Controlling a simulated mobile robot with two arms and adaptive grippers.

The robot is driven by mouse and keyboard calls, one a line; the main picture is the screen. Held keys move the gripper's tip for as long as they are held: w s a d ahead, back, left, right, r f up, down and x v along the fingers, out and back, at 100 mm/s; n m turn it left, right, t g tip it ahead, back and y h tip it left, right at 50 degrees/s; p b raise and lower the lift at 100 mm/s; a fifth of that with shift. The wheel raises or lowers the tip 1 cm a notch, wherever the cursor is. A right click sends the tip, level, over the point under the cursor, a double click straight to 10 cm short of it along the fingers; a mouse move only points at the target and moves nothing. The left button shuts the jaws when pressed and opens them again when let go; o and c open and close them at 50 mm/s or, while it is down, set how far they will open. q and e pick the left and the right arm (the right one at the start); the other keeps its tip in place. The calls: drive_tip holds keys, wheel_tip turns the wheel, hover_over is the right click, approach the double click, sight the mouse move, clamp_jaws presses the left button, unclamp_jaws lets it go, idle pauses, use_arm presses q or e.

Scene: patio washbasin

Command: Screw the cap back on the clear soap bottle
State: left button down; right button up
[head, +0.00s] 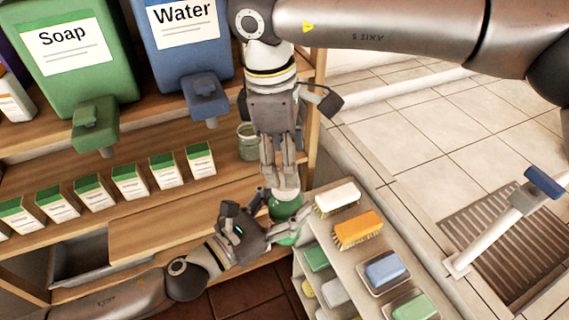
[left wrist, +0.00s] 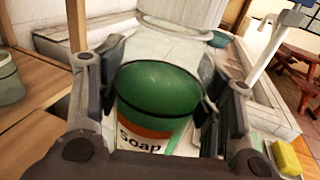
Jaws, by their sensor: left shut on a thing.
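The clear soap bottle (head: 287,208), with green liquid inside, is held by my left gripper (head: 286,226), which comes in from the lower left. In the left wrist view the bottle (left wrist: 160,92) sits between the two fingers, with an orange band and the word Soap on its label. My right gripper (head: 279,184) points down from above, its fingertips right at the bottle's top. A pale part, perhaps the cap, shows at the fingertips. I cannot tell whether it is gripped or how it sits on the neck. In the left wrist view a wide whitish round shape shows above the bottle.
A low rack (head: 314,220) with brushes and soap bars stands right beside the bottle. Wooden shelves (head: 150,226) with small boxes, a glass jar (head: 247,142) and the Soap (head: 66,62) and Water (head: 188,50) dispensers are at left. Tiled surface with a drain grate lies right.

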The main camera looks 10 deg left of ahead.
drive_tip(key=shift+c, duration=0.3)
drive_tip(key=n, duration=0.6)
drive_tip(key=shift+r, duration=0.15)
drive_tip(key=n, duration=0.7)
drive_tip(key=shift+r, duration=0.2)
drive_tip(key=n, duration=0.7)
drive_tip(key=shift+r+y, duration=0.25)
drive_tip(key=shift+y, duration=0.05)
drive_tip(key=n, duration=0.6)
drive_tip(key=shift+r+n, duration=0.2)
drive_tip(key=shift+n, duration=0.2)
drive_tip(key=n, duration=0.5)
drive_tip(key=shift+r, duration=0.2)
drive_tip(key=n, duration=0.5)
drive_tip(key=shift+r+y, duration=0.15)
drive_tip(key=shift+y, duration=0.15)
drive_tip(key=n, duration=0.5)
drive_tip(key=shift+r, duration=0.15)
drive_tip(key=n, duration=0.4)
drive_tip(key=shift+r+n, duration=0.15)
drive_tip(key=shift+n, duration=0.25)
